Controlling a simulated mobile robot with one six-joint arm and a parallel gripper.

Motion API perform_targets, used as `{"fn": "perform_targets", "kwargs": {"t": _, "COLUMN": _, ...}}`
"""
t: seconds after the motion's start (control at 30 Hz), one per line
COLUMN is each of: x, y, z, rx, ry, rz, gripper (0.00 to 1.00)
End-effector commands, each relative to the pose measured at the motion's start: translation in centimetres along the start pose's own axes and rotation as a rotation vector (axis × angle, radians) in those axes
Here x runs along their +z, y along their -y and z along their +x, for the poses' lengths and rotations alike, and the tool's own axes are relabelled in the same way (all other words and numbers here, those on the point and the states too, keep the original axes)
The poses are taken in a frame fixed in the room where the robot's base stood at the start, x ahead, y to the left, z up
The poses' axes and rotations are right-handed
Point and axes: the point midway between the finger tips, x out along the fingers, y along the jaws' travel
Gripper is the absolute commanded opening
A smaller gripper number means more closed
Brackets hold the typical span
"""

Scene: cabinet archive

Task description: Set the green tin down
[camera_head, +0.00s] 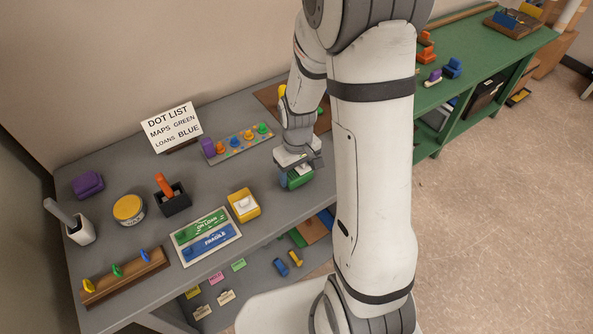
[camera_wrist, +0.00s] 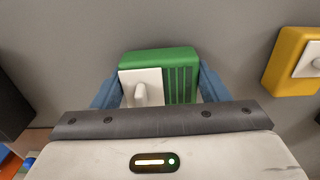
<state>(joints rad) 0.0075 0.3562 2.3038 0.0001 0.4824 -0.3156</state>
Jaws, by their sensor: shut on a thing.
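The green tin (camera_head: 301,181) is at the right part of the grey table, near its front edge. In the wrist view the green tin (camera_wrist: 160,56) shows a white plate with a knob and a ribbed side. My gripper (camera_head: 297,176) is shut on it, with a blue finger on either side of the tin in the wrist view (camera_wrist: 158,88). I cannot tell whether the tin's underside touches the table.
A yellow tin (camera_head: 244,204) with a white plate stands to the left of the green tin. A strip with coloured knobs (camera_head: 237,144) and the dot list sign (camera_head: 171,127) stand behind. Bare grey tabletop (camera_head: 215,185) lies between.

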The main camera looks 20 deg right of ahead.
Motion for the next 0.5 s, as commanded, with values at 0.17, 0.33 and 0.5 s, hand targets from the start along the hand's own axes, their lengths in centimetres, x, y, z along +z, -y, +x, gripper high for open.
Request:
{"fn": "perform_targets", "kwargs": {"t": 0.17, "x": -0.04, "y": 0.05, "z": 0.45, "rx": 0.001, "ry": -0.002, "rz": -0.001, "gripper": 0.41}}
{"fn": "perform_targets", "kwargs": {"t": 0.33, "x": -0.04, "y": 0.07, "z": 0.52, "rx": 0.001, "ry": -0.002, "rz": -0.002, "gripper": 0.41}}
{"fn": "perform_targets", "kwargs": {"t": 0.5, "x": -0.04, "y": 0.09, "z": 0.72, "rx": 0.0, "ry": -0.001, "rz": -0.002, "gripper": 0.74}}
